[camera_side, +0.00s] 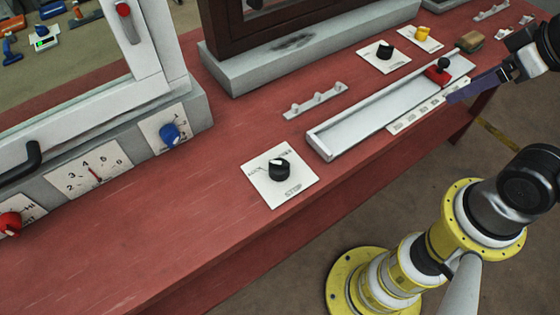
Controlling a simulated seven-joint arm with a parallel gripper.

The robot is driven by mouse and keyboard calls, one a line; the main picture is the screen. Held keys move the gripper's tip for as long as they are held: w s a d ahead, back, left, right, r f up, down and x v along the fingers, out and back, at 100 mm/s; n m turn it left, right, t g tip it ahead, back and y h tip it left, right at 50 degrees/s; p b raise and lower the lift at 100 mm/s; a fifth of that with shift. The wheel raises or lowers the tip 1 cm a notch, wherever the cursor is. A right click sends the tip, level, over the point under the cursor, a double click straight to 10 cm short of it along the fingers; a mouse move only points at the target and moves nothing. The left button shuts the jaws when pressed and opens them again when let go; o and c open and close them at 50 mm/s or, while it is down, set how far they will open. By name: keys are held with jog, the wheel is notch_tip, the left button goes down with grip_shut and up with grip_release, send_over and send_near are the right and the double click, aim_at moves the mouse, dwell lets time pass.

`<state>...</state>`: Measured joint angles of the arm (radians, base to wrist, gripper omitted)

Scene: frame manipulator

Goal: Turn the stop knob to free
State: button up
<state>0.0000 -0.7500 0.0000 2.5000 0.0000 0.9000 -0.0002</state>
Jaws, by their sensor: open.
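The stop knob (280,169) is a black knob with a pale pointer mark on its top. It stands on a white plate (293,197) with STOP printed along its lower edge. Smaller print lies around the knob's far side, too small to read surely. The pale mark lies toward the far-left side of the knob; the exact setting is hard to tell. My gripper (462,93) is at the upper right, with dark blue fingers beside the long tray. It is open and well away from the stop knob, up and to the right.
A long white tray (340,138) with a red block and black knob (438,70) lies right of the plate. A second black knob (385,51) and a yellow one (422,33) stand farther back. A hooked rail (317,101) and white frame (160,60) border the clear red tabletop.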

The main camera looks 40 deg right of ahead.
jog(key=w+a+r+n, duration=0.2)
jog(key=w+r+n, duration=0.3)
jog(key=n, duration=0.1)
jog(key=n+g, duration=0.6)
jog(key=n, duration=0.6)
send_over(279, 163)
notch_tip(279, 163, down, 12)
notch_tip(279, 163, down, 13)
jog(key=shift+f, duration=0.1)
grip_shut()
